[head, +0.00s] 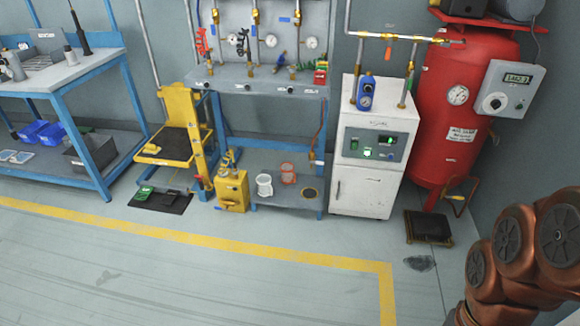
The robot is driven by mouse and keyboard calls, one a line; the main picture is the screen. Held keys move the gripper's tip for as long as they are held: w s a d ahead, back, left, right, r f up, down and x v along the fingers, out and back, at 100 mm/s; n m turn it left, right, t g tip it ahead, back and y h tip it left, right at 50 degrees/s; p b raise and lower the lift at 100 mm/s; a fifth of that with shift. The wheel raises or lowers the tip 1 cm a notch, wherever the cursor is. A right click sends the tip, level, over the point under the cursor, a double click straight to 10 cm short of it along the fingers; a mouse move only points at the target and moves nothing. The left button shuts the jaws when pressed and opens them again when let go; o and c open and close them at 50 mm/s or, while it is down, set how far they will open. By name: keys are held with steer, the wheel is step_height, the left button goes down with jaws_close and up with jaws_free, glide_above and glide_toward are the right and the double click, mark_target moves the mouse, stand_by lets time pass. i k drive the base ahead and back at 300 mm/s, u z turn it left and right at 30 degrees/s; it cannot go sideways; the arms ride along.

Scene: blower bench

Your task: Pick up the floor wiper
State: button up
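I cannot make out a floor wiper anywhere in the head view. The copper-coloured links of my arm fill the lower right corner. My gripper is not in the picture, so its fingers and anything in them are hidden from me.
A blue-framed workbench (85,70) stands at left. Beside it are a yellow stand (178,112), a yellow can (231,190) and a grey bench (262,84). A white cabinet (362,192) and red tank (452,110) stand right. The floor (200,270) in front is clear, with a yellow line.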

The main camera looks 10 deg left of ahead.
mark_target(150, 149)
steer(key=u, duration=1.65)
